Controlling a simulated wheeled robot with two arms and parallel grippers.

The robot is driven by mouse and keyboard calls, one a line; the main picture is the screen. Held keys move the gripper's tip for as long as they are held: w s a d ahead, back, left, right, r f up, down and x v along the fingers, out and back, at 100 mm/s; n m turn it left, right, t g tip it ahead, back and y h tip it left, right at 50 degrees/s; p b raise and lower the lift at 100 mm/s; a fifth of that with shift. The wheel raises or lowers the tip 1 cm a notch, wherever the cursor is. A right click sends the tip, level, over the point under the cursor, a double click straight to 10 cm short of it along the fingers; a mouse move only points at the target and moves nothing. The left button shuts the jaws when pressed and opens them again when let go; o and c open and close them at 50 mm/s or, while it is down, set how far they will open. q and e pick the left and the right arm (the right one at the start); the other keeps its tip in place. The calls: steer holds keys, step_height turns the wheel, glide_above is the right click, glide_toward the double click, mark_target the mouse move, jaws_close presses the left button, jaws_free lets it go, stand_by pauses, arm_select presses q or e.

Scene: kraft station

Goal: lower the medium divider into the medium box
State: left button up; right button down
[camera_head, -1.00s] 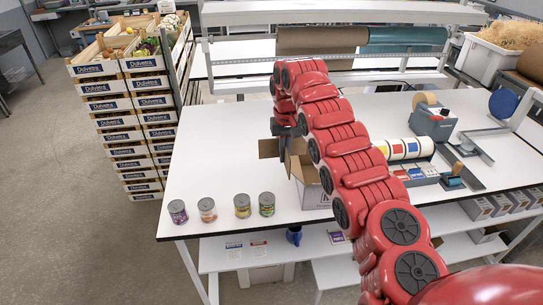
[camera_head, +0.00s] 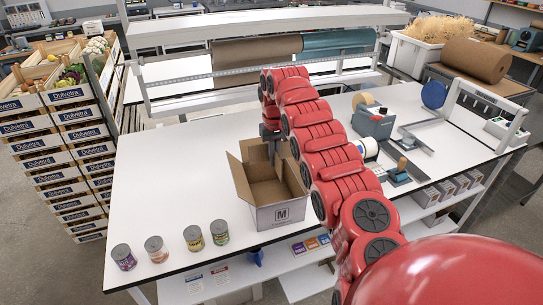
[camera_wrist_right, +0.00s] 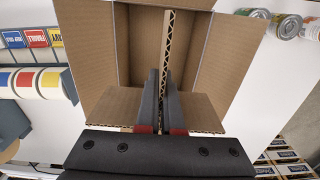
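The medium box (camera_head: 282,214), brown inside with an "M" on its white front, stands open on the white table with its flaps spread. Its cardboard interior also shows in the right wrist view (camera_wrist_right: 140,45). My right gripper (camera_wrist_right: 163,78) is shut on the medium divider (camera_wrist_right: 167,42), a corrugated sheet seen edge-on between the two dark fingers. The divider appears over the box opening; its height there cannot be told. My left gripper is not in view.
Several cans (camera_head: 193,238) stand left of the box near the table's front edge. A tape dispenser (camera_head: 373,123) and label rolls (camera_head: 366,147) are to the right, partly behind my arm.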

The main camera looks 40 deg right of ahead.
step_height(320, 180, down, 4)
steer(key=shift+f, duration=0.15)
steer(key=shift+w+d+f+b, duration=0.1)
steer(key=shift+f+b, duration=2.85)
steer(key=shift+f, duration=4.3)
steer(key=c, duration=1)
jaws_free()
